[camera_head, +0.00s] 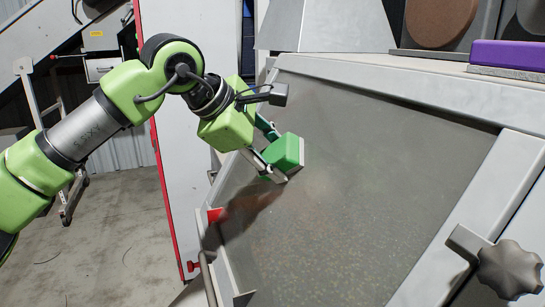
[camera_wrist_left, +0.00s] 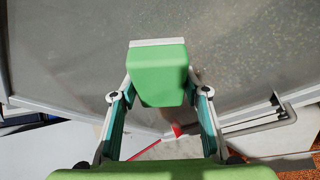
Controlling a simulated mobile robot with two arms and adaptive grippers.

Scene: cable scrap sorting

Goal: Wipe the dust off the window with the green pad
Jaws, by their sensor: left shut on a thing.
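The green pad (camera_head: 283,151) is a block with a pale face. My left gripper (camera_head: 271,163) is shut on the green pad and holds it at the left part of the window, pale face towards the pane. I cannot tell whether that face touches the pane. The window (camera_head: 375,185) is a tilted, framed dark pane with a dusty, speckled grey-brown film. In the left wrist view the pad (camera_wrist_left: 158,78) sits between the two fingers, with the dusty pane (camera_wrist_left: 250,45) beyond it. My right gripper is not in view.
A black knob (camera_head: 509,269) on a metal bracket stands at the lower right frame. A red latch part (camera_head: 216,215) and a bar handle (camera_head: 207,278) are at the lower left edge. A purple block (camera_head: 507,55) lies on the ledge above.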

